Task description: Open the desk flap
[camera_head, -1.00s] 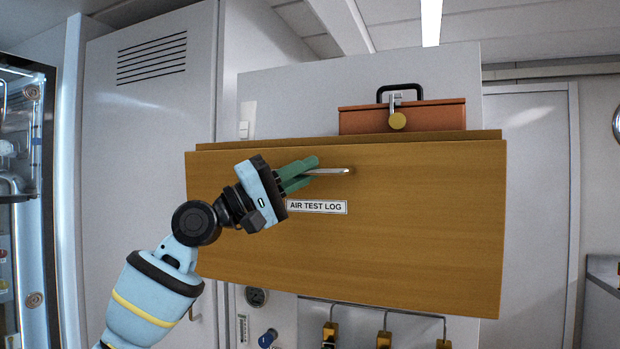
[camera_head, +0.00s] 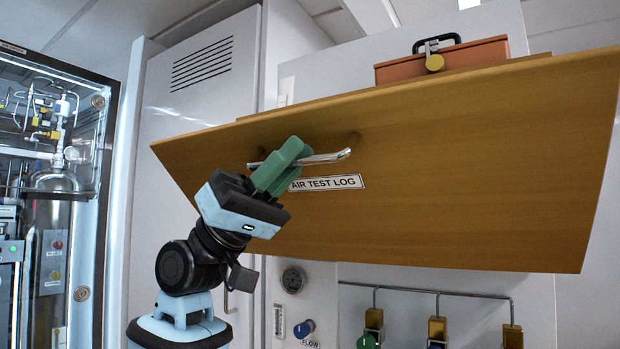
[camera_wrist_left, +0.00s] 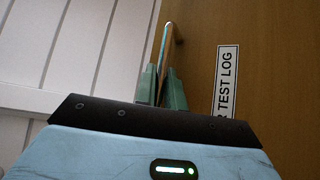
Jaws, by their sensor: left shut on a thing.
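The desk flap (camera_head: 450,150) is a wide wooden panel on the grey wall unit. In the left wrist view the handle (camera_wrist_left: 167,50) runs up from between the fingers, with the flap (camera_wrist_left: 275,60) to the right. My right gripper is not in view.
A red-brown case (camera_head: 480,56) with a black grip sits above the flap. Below are a gauge (camera_head: 293,280), a blue knob (camera_head: 304,328) and several hanging brass fittings (camera_head: 437,330). A glass-fronted cabinet (camera_head: 60,200) stands at the left.

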